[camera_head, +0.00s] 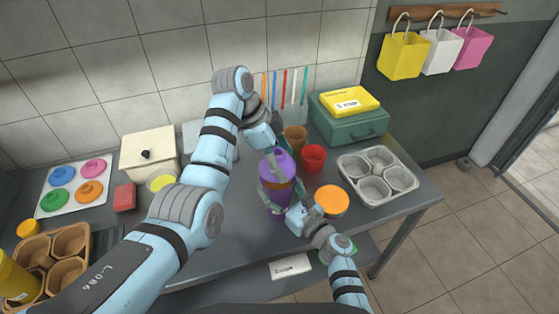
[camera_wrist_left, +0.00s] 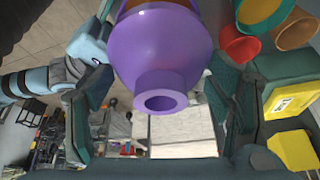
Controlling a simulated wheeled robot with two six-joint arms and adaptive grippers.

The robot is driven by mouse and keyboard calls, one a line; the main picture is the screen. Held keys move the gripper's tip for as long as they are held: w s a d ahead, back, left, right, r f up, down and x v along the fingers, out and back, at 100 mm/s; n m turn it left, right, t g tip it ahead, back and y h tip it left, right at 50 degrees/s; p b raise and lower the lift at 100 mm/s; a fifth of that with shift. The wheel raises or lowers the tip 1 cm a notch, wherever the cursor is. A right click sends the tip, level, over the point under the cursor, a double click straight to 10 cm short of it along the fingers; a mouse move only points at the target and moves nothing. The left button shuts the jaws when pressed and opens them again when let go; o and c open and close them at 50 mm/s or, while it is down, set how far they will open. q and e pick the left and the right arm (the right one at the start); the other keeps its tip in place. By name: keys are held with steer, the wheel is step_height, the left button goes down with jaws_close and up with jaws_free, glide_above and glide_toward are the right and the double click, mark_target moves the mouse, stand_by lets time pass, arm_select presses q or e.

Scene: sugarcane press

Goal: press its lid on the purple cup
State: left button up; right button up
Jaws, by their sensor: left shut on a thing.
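The purple lid (camera_head: 277,162) is a dome with a short spout. My left gripper (camera_head: 268,150) is shut on it from above. In the left wrist view the lid (camera_wrist_left: 158,55) fills the middle, between the fingers of the left gripper (camera_wrist_left: 155,100). The purple cup (camera_head: 277,212) stands upright below the lid, with a brown-orange band between them. I cannot tell whether the lid touches the cup's rim. My right gripper (camera_head: 281,195) has its fingers around the cup from the front; their contact with it is unclear.
A red cup (camera_head: 313,157) and a brown cup (camera_head: 295,138) stand just behind. An orange-topped container (camera_head: 332,201) is close on the right, before a metal tray (camera_head: 347,169). A cream box (camera_head: 148,153) and a lid board (camera_head: 48,203) are at left.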

arm_select(q)
steer(key=shift+f, duration=0.4)
steer(key=shift+f, duration=0.9)
steer(key=shift+f, duration=0.65)
steer(key=o, duration=0.8)
steer(key=shift+c, duration=0.2)
steer(key=v, duration=0.7)
steer(key=shift+a+r, duration=0.15)
steer(key=shift+r, duration=0.15)
